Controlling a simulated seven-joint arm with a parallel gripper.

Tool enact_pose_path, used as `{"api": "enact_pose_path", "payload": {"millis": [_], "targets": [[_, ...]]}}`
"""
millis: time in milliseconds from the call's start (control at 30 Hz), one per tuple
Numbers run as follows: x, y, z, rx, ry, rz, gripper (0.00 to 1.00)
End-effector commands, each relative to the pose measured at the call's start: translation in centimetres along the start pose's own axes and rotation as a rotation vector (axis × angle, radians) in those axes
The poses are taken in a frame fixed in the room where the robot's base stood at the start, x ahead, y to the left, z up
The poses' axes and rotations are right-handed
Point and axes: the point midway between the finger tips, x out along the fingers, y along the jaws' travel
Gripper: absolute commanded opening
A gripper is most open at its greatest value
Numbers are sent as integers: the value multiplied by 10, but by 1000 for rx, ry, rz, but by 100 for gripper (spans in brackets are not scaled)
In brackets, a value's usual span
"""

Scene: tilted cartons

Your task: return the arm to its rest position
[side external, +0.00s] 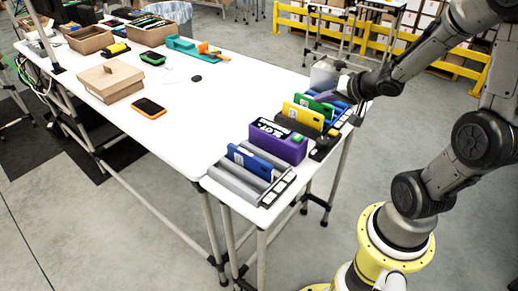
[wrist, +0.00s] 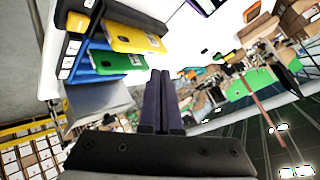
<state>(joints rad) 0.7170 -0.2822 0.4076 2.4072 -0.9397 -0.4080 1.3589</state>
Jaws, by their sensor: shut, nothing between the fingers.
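My gripper (side external: 343,87) is at the far right corner of the white table, in the side external view. It hangs above the end of a row of phone holders, close to a grey box (side external: 324,75). In the wrist view the two dark fingers of my gripper (wrist: 163,80) lie side by side, shut and empty. A green phone (wrist: 118,62) and a yellow phone (wrist: 130,38) stand in the holders to the left of the fingers there. My arm reaches in from the right side of the side external view.
The holder row also carries a purple box (side external: 277,141) and a blue phone (side external: 250,161). A closed brown carton (side external: 110,80) and an orange-edged phone (side external: 148,108) lie on the white table (side external: 190,125). A yellow rail (side external: 440,66) stands behind; mid-table is mostly clear.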

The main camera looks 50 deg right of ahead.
Motion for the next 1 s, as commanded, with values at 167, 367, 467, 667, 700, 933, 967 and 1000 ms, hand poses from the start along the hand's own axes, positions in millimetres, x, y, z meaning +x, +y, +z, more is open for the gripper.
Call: {"api": "enact_pose_path", "payload": {"millis": [167,367,467,667,700,933,967,1000], "targets": [[-42,-82,-5,-165,83,-97,0],[-109,-117,17,-379,78,-87,0],[-138,-113,41,-493,-4,-72,0],[-180,-82,96,-728,-262,-48,0],[-184,-74,105,-768,-315,-41,0],[-195,-53,130,-933,-471,-33,0],[-195,-53,129,-940,-471,-35,0],[-195,-53,129,-947,-471,-36,0]]}}
